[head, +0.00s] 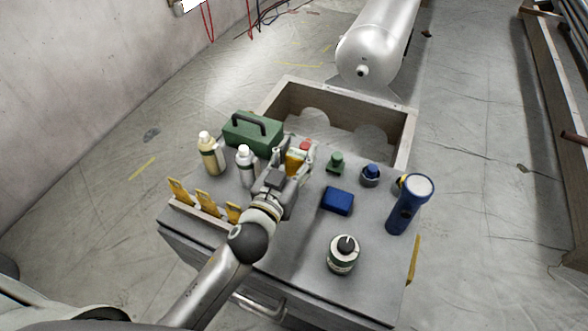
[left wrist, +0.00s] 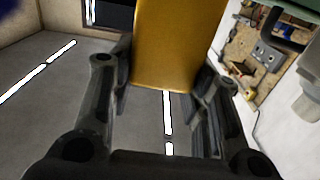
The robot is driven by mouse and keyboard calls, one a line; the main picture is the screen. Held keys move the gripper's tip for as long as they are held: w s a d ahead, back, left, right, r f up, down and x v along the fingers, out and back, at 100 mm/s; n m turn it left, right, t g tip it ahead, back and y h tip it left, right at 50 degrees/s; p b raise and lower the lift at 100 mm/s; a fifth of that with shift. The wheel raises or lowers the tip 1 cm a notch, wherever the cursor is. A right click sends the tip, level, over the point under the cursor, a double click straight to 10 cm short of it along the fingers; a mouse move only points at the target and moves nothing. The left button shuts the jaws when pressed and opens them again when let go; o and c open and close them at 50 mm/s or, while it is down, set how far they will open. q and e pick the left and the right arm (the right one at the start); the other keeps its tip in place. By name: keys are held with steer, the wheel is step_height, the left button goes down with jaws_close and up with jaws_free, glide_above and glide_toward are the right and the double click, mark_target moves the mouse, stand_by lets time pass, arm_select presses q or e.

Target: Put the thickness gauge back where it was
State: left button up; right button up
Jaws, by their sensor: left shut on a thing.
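My left gripper (head: 293,158) is over the back middle of the grey table. It is shut on a yellow-orange block-like body, which I take to be the thickness gauge (head: 295,163). In the left wrist view the gauge (left wrist: 176,45) is between the two fingers (left wrist: 165,95), and its upper part runs out of the picture. The fingers partly hide it in the head view. I cannot tell whether it touches the table. My right gripper is not in view.
The grey tabletop (head: 290,245) holds a green toolbox (head: 252,135), bottles (head: 210,155), a blue box (head: 338,201), a blue flashlight (head: 408,208) and a round tin (head: 343,255). Yellow pieces (head: 181,190) stand in a rack at the left edge. An open crate (head: 400,135) is behind.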

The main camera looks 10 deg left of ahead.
mark_target(293, 171)
arm_select(q)
steer(key=f, duration=0.1)
steer(key=s+f+b, duration=0.1)
steer(key=f, duration=0.1)
steer(key=shift+a+f, duration=0.1)
steer(key=shift+a, duration=0.1)
steer(key=shift+w+f, duration=0.1)
steer(key=shift+f, duration=0.3)
steer(key=shift+f+b, duration=0.2)
steer(key=shift+b, duration=0.1)
steer(key=o, duration=1.1)
